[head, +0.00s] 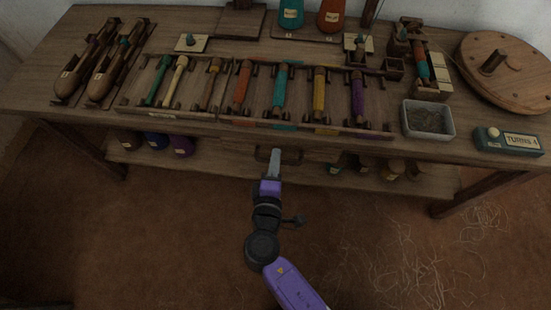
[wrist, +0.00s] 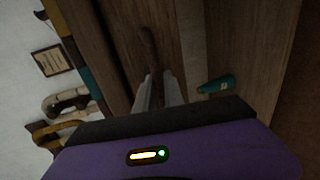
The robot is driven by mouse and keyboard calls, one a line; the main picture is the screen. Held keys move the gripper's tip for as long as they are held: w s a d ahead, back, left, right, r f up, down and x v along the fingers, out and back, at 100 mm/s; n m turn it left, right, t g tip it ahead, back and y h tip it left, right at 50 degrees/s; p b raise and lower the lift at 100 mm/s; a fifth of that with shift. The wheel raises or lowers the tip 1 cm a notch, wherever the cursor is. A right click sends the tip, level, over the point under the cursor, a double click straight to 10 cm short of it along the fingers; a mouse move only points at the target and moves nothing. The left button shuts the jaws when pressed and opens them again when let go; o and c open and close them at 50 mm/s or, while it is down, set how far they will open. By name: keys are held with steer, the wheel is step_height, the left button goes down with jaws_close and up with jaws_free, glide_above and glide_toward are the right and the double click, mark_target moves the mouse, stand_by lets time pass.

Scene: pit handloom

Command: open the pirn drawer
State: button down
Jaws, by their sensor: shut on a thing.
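The pirn drawer (head: 300,156) is a wooden front under the table's front edge, near the middle in the head view. Its brown handle (wrist: 148,45) is a thin bar in the wrist view, running up from between my fingertips. My gripper (head: 275,155) reaches the drawer front from below, and its pale fingers (wrist: 160,88) are closed on the handle. The fingers and the table edge hide part of the drawer in the head view. I cannot tell whether the drawer stands out from its closed position.
The wooden table (head: 60,105) carries a rack of coloured pirns (head: 281,85), shuttles (head: 85,70), a grey tray (head: 428,119) and a round wooden disc (head: 510,68). Coloured cones (head: 155,139) sit on the lower shelf. The floor (head: 150,230) in front is clear except for loose threads.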

steer(key=shift+s, duration=0.15)
stand_by(0.8)
steer(key=f+v, duration=0.2)
steer(key=v, duration=0.7)
steer(key=f+v, duration=0.1)
steer(key=v, duration=0.8)
steer(key=shift+s+f, duration=0.4)
steer(key=shift+s, duration=0.15)
steer(key=c, duration=1.5)
jaws_free()
steer(key=v, duration=0.7)
steer(key=shift+s+p, duration=0.4)
